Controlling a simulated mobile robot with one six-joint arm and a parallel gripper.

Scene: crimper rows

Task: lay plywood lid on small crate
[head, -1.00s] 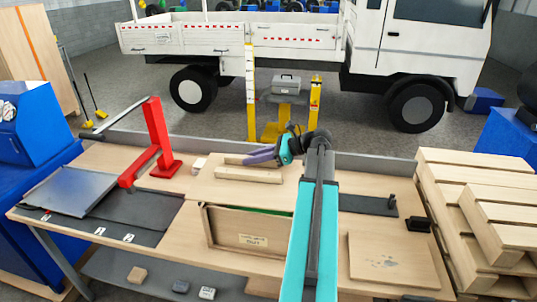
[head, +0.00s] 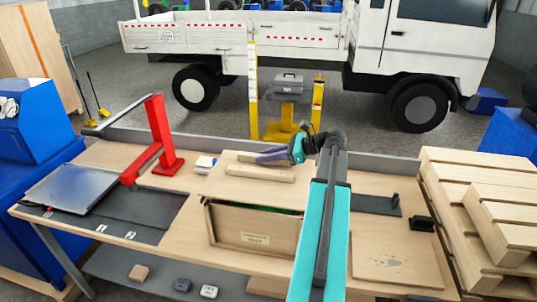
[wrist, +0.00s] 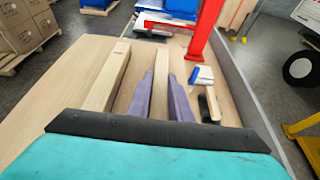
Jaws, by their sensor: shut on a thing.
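The plywood lid (head: 220,183), a pale board with two wooden battens on top, is over the back part of the small crate (head: 280,232) in the head view. A narrow gap with something green shows between the lid's front edge and the crate's front wall. I cannot tell whether the lid touches the crate. My gripper (head: 264,157) is shut on the rear batten. In the wrist view its purple fingers (wrist: 162,82) stand on either side of that batten, and the lid (wrist: 72,85) spreads out to the left.
A red stand (head: 160,135) is left of the lid. Another plywood board (head: 395,262) lies at the bench's right. A dark plate (head: 372,206) lies behind it. Pallets (head: 480,200) are stacked at the far right. A small blue-and-white item (wrist: 201,76) and a brush lie behind the lid.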

